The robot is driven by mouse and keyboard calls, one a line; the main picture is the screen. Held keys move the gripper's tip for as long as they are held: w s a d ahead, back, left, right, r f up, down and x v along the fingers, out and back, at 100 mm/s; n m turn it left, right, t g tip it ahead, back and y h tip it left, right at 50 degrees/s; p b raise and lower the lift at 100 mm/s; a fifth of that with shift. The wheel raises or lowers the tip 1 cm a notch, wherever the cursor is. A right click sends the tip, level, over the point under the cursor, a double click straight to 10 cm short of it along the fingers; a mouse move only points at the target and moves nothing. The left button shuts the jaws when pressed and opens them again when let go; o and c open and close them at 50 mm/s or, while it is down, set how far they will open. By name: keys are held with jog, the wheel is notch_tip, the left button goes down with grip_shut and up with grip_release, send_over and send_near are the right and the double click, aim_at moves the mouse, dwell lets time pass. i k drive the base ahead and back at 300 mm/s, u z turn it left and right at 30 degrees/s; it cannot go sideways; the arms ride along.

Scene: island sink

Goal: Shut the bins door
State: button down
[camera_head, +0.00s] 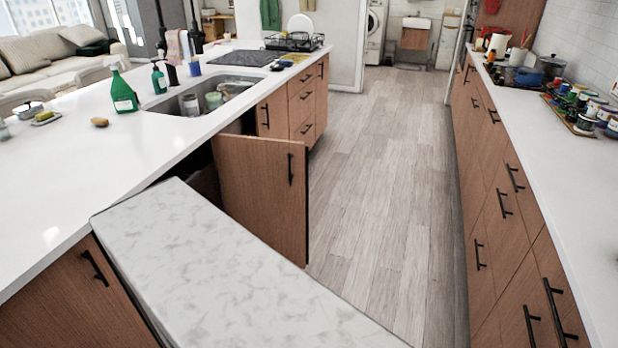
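A wood-fronted door (262,195) stands swung out from the island's front, below and near the sink. Its outer face and a black upright handle (290,169) face me, with the handle close to its free edge over the aisle. A dark opening (203,180) shows between the island front and the pale marbled panel; its inside is mostly hidden, so I cannot see any bins. I take this door as the bins door, but no label confirms it. My gripper is not in view.
A large pale marbled panel (225,275) juts from the island in the foreground, covering part of the view; I cannot tell what it is. The aisle floor (380,190) is clear. Drawers with black handles (503,203) line the right side. The sink (205,98) is beyond.

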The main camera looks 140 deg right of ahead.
aim_at(265, 182)
jog(key=u, duration=0.5)
jog(key=k, duration=0.2)
jog(key=z, duration=2.8)
jog(key=k, duration=0.15)
jog(key=z, duration=1.25)
jog(key=k, duration=0.65)
jog(key=u, duration=0.25)
jog(key=i, duration=0.65)
jog(key=u, duration=0.15)
